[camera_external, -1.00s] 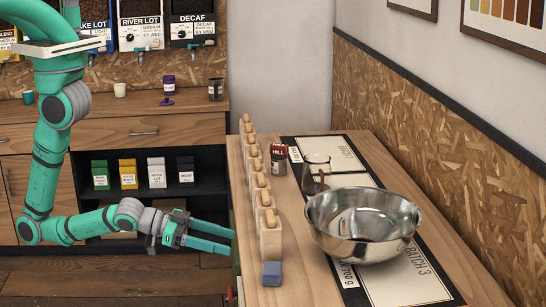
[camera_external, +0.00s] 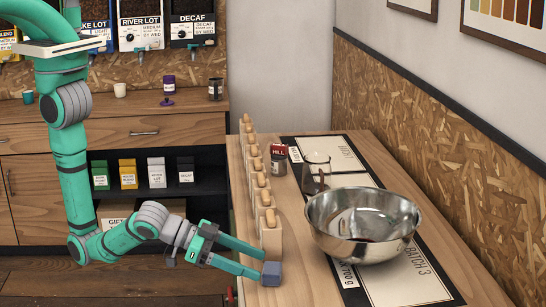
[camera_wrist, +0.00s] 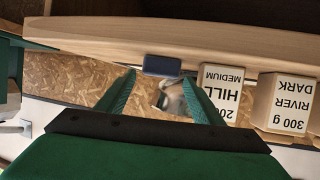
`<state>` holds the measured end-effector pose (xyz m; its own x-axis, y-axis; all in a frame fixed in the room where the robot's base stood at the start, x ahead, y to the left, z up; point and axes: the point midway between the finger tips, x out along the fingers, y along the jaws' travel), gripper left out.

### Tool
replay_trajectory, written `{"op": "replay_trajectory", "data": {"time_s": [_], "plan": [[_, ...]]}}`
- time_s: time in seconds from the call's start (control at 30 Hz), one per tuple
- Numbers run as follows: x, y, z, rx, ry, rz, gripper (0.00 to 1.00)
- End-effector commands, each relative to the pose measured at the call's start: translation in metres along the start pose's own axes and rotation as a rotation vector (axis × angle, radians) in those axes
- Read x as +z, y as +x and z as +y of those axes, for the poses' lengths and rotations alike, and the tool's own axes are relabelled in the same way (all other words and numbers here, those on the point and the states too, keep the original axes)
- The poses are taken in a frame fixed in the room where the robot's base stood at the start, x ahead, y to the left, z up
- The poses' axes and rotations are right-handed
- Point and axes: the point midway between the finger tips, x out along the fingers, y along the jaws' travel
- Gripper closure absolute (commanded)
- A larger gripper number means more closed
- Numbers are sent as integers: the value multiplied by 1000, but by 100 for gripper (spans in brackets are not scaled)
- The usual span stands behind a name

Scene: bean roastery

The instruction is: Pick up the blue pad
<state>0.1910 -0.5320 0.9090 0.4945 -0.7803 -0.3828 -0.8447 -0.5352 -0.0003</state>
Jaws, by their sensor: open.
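The blue pad (camera_external: 271,274) is a small blue-grey block near the table's front left edge, in front of the row of wooden blocks. In the wrist view the blue pad (camera_wrist: 162,66) lies beyond my fingertips, roughly centred between them. My gripper (camera_external: 264,263) is open with green fingers and reaches in from the left, low by the table edge. In the external view the fingertips come right up to the pad; I cannot tell if they touch it. In the wrist view my gripper (camera_wrist: 158,80) has nothing between its fingers.
Wooden blocks (camera_external: 270,235) with labels stand in a row along the table's left edge, just behind the pad. A steel bowl (camera_external: 363,222) sits to the right on a black and cream mat (camera_external: 400,285). A glass beaker (camera_external: 316,172) and a dark tin (camera_external: 279,160) stand further back.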

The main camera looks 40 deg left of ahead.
Motion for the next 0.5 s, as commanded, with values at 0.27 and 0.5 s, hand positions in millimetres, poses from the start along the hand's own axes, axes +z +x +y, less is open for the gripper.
{"op": "replay_trajectory", "data": {"time_s": [0.27,0.5], "plan": [[0,21,-2,0,0,-1,39],[1,53,-4,0,0,-1,39]]}}
